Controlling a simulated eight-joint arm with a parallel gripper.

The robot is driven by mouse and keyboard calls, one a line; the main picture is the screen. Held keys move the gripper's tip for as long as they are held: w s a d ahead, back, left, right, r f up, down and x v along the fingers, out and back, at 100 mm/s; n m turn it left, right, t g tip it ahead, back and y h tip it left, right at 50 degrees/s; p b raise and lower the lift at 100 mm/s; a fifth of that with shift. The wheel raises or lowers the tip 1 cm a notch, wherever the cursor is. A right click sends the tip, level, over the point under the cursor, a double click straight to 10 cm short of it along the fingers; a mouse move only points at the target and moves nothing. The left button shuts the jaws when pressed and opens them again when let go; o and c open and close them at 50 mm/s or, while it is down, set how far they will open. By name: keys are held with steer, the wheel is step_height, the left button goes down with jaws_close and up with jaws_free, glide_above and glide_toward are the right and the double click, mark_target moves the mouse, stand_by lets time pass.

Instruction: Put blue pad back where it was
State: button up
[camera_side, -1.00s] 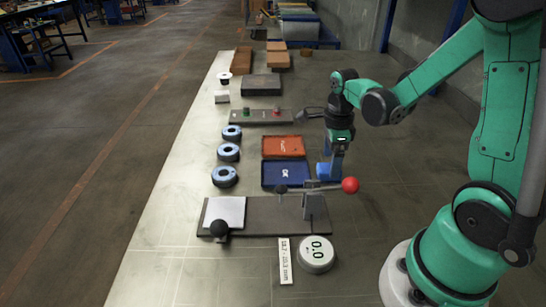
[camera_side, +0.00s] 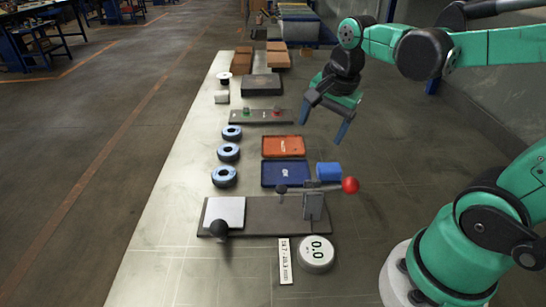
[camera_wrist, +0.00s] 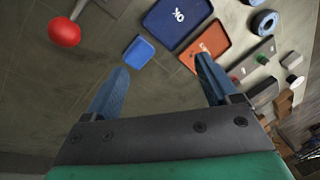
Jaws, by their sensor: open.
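The blue pad (camera_side: 328,172) lies on the table just right of the blue OK tray (camera_side: 284,174). In the wrist view the pad (camera_wrist: 138,52) lies flat, apart from the OK tray (camera_wrist: 177,17), with nothing on it. My gripper (camera_side: 324,124) is raised and tilted above the table, behind and above the pad in the side view. In the wrist view its two blue fingers (camera_wrist: 160,82) are spread wide with nothing between them.
An orange tray (camera_side: 284,146) lies behind the OK tray. A dark fixture (camera_side: 262,217) with a red-knobbed lever (camera_side: 350,185) is in front of the pad. A round gauge (camera_side: 317,254) reads 0.0. The table right of the pad is clear.

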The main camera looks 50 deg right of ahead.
steer(key=a+n+t, duration=0.4)
steer(key=a+n, duration=0.2)
steer(key=n, duration=0.9)
steer(key=shift+s+a+n+y, duration=0.2)
steer(key=shift+s+n+y, duration=0.1)
steer(key=shift+s+n, duration=0.1)
